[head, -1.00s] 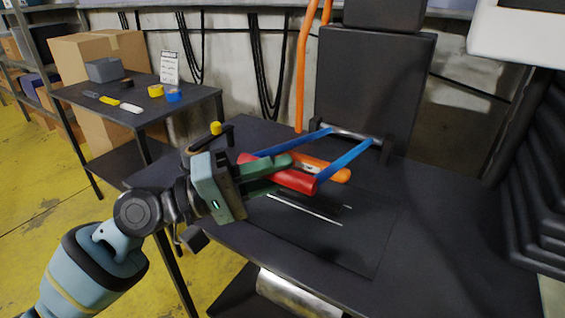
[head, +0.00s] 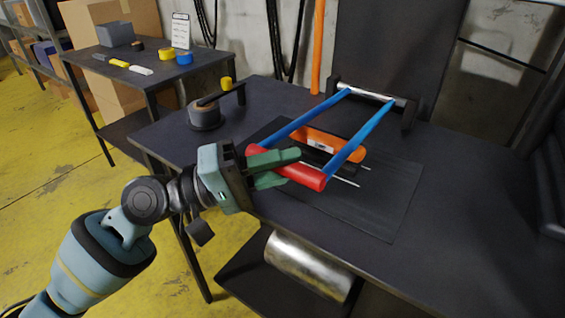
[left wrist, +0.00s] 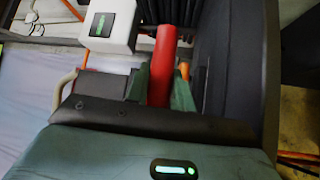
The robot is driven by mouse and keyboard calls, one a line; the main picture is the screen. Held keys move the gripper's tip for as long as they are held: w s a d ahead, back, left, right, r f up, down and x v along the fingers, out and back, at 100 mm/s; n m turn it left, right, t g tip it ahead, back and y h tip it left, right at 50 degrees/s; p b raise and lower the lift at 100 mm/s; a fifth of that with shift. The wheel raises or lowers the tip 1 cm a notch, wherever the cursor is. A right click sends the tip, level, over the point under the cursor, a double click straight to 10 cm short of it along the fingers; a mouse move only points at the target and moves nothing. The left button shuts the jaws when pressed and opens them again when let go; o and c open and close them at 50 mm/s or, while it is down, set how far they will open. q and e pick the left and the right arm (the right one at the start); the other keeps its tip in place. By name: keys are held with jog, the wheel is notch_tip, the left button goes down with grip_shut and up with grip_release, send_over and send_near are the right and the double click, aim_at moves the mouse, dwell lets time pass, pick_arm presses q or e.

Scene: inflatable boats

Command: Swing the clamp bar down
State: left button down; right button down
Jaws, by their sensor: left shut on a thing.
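The clamp bar has two blue side arms (head: 350,142) hinged on a metal rod (head: 367,95) at the back of the table. A red grip (head: 312,179) joins their near ends. The bar slopes low over a dark mat (head: 385,205). My left gripper (head: 287,166) is shut on the red grip near its left end. In the left wrist view the red grip (left wrist: 163,62) stands between the two green fingers. An orange piece (head: 325,147) lies under the bar, partly hidden. Whether the bar touches anything below is unclear. My right gripper is not in view.
A round dark base with a lever and yellow knob (head: 227,83) stands at the table's left corner. A side table (head: 135,82) with tape rolls stands at the left. A metal roll (head: 310,268) lies below the front edge. The table's right part is clear.

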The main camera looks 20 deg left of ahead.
pick_arm(q)
jog(key=c, duration=1.2)
grip_release()
jog(key=shift+a, duration=0.1)
jog(key=b+v, duration=0.2)
jog(key=v, duration=0.5)
jog(key=shift+s+a, duration=0.2)
jog(key=shift+a, duration=0.05)
jog(key=shift+f, duration=0.1)
